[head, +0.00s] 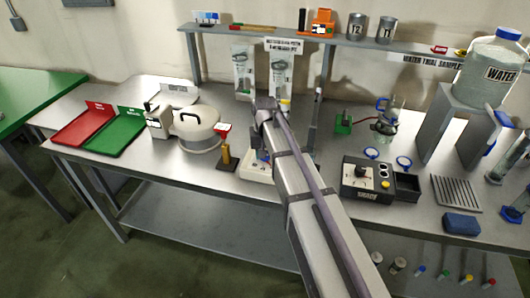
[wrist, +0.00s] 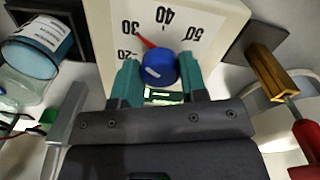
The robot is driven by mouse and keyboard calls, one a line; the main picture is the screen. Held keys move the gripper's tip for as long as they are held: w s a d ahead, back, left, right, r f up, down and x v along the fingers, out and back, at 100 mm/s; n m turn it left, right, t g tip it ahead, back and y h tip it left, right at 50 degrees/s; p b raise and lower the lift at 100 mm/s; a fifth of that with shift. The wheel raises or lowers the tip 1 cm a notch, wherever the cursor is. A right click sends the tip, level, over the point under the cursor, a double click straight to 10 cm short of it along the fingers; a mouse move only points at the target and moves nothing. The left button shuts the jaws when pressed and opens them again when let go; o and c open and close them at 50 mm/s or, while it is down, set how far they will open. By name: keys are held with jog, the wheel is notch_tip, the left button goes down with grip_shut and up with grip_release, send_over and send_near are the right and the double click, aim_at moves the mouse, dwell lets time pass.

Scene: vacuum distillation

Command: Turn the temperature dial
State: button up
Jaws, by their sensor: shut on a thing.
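The temperature dial is a blue round knob (wrist: 160,68) on a cream panel (wrist: 208,22) marked with numbers from 20 to 50. A red pointer sits near the 30 mark. My gripper (wrist: 160,82) has its teal fingers on either side of the knob and is shut on it. In the head view the cream device (head: 257,172) stands on the bench, and my arm covers much of it and hides the knob and fingertips.
A brass post (head: 226,156) on a dark base stands left of the device, with a white round vessel (head: 195,128) beyond it. A black control box (head: 367,180) sits to the right.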

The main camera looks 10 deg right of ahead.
jog(key=o, duration=0.9)
jog(key=shift+r, duration=0.1)
notch_tip(320, 180, up, 11)
jog(key=p, duration=1.1)
jog(key=shift+f, duration=0.2)
jog(key=shift+n, duration=0.7)
jog(key=s, duration=0.7)
jog(key=s+f+b, duration=0.1)
jog(key=s, duration=1.2)
jog(key=shift+s+f, duration=0.15)
jog(key=shift+s, duration=0.2)
